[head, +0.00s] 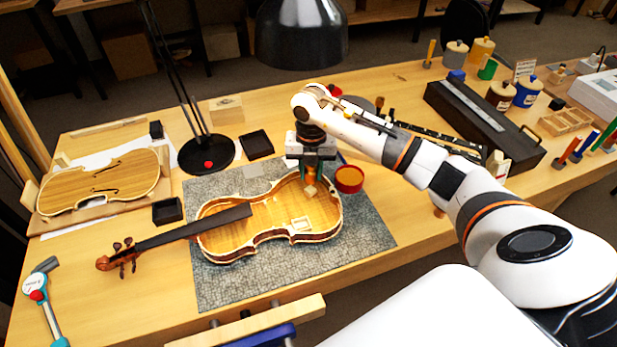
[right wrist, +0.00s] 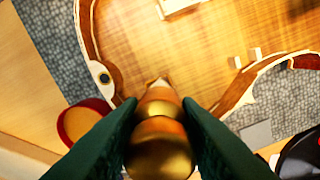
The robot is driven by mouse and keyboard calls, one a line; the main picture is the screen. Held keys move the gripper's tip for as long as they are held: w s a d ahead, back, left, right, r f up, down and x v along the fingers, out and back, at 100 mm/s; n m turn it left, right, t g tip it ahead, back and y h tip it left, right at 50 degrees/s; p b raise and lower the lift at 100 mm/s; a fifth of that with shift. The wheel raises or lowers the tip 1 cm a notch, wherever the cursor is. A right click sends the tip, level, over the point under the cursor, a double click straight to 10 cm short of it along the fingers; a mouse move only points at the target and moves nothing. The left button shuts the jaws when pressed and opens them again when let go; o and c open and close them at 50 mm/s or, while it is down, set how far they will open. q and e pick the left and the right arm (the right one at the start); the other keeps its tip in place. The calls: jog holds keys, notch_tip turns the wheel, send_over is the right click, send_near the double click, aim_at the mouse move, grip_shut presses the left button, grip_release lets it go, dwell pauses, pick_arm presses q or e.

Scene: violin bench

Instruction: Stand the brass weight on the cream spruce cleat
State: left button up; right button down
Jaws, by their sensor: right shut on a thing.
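My right gripper (head: 312,176) reaches down over the open violin body (head: 268,212). In the right wrist view its dark green fingers (right wrist: 160,135) are shut on the brass weight (right wrist: 160,128), a rounded, turned piece held upright. A small pale block (head: 311,190) shows just below the fingers, and its tip (right wrist: 158,82) shows past the weight. Whether the weight touches it is hidden. Another cream block (head: 300,224) lies inside the body, nearer me, and shows at the wrist view's top (right wrist: 178,6). I cannot tell which block is the spruce cleat. My left gripper is out of view.
A red bowl (head: 349,180) stands close right of the gripper. The violin's rim surrounds the work area on a grey mat (head: 362,238). A black lamp shade (head: 300,35) hangs above. A black tray (head: 256,144) lies at left behind the violin.

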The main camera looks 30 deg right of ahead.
aim_at(310, 180)
notch_tip(310, 180, down, 3)
jog(key=shift+a+f+p, duration=0.1)
jog(key=shift+f+p, duration=0.1)
jog(key=shift+p, duration=0.1)
jog(key=shift+w+f, duration=0.1)
jog(key=shift+f, duration=0.1)
jog(key=c, duration=1.1)
grip_release()
jog(key=shift+o, duration=0.2)
